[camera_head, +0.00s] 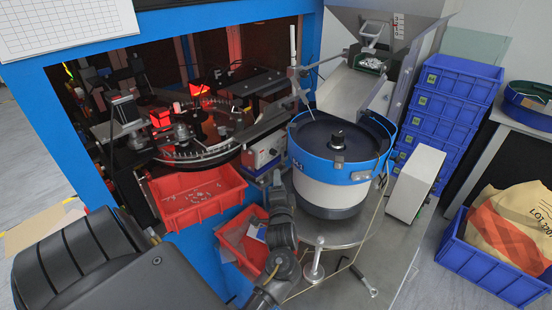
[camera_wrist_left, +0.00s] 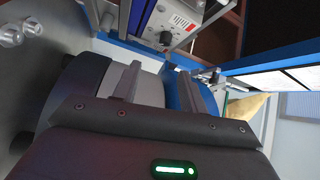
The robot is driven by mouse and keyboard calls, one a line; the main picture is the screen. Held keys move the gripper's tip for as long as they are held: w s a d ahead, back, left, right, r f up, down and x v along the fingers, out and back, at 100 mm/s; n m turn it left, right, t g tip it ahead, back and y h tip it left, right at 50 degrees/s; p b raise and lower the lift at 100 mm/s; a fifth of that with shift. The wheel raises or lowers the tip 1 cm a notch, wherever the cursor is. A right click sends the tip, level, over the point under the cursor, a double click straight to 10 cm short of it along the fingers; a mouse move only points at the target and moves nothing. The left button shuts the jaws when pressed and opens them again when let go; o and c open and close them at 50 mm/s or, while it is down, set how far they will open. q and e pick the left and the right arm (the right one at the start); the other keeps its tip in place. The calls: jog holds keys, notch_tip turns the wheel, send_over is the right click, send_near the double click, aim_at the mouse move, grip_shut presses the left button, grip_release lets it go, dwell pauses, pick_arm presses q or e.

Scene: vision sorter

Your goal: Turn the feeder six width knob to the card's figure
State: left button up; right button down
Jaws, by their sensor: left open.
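A small grey control box (camera_head: 262,153) with a red-and-white face stands left of the blue bowl feeder (camera_head: 333,170). In the left wrist view, a grey box face (camera_wrist_left: 178,28) carries a red-marked label and a small dark knob (camera_wrist_left: 165,38); its pointer and figures are too small to read. My left gripper (camera_head: 275,182) is just below the control box in the head view, beside the bowl. Its fingers (camera_wrist_left: 158,72) are spread and empty, apart from the knob. I cannot make out a card with a readable figure. My right gripper is not in view.
Red bins (camera_head: 198,198) with small parts lie left of my arm. A metal post (camera_head: 315,265) and a tool (camera_head: 362,282) are on the bench. A white box (camera_head: 416,182) stands right of the bowl. Blue crates (camera_head: 445,105) are stacked behind. A gridded sheet (camera_head: 60,25) hangs upper left.

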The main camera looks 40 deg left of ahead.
aim_at(276, 154)
pick_arm(q)
jog(key=shift+y, duration=0.4)
jog(key=p+x, duration=0.3)
jog(key=x, duration=0.7)
jog(key=shift+s+r, duration=0.15)
jog(key=shift+r, duration=0.05)
jog(key=shift+w+a, duration=0.4)
jog(key=shift+a, duration=0.1)
jog(key=shift+c, duration=0.4)
grip_shut()
jog(key=n+y+b, duration=0.1)
jog(key=n+b, duration=0.1)
jog(key=b, duration=0.1)
jog(key=n+y+b, duration=0.1)
jog(key=n+b, duration=0.1)
jog(key=b, duration=0.2)
jog(key=shift+w+f+t+y+b, duration=0.1)
jog(key=shift+f+t+y+b, duration=0.2)
jog(key=shift+f+t+y, duration=0.1)
jog(key=shift+r, duration=0.1)
